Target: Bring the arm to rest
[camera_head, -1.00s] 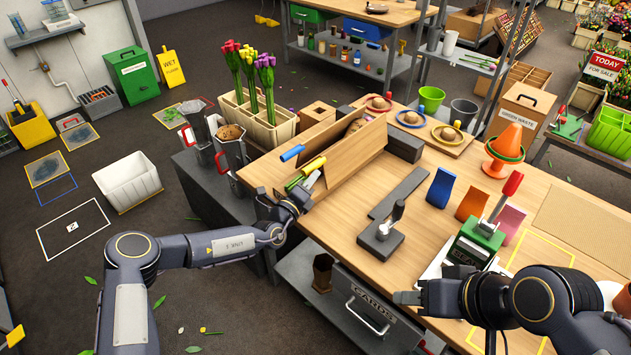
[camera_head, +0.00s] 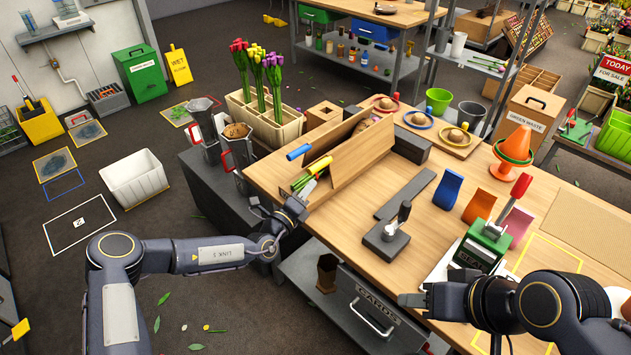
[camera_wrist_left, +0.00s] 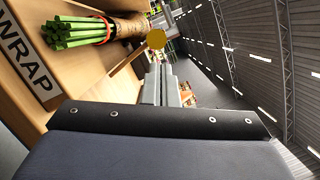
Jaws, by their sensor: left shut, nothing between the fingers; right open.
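My left gripper (camera_head: 303,190) is shut and empty, at the table's near left edge, just in front of the wooden holder (camera_head: 352,158). Its closed fingers also show in the left wrist view (camera_wrist_left: 162,86). Beside them there, a bunch of green stems with a red band (camera_wrist_left: 78,34) lies in brown wrap, inside the holder marked "WRAP". My right gripper (camera_head: 412,300) is open and empty, low over the table's front edge at the right. My left arm (camera_head: 195,254) reaches in from the lower left, bent at the elbow.
Tulips (camera_head: 258,72) stand in a cream crate (camera_head: 265,122) behind the holder. Two metal jugs (camera_head: 238,150) stand left of my left gripper. A black stapler-like tool (camera_head: 388,236) and a green stamp (camera_head: 484,244) stand on the table. The floor around my left arm is mostly open.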

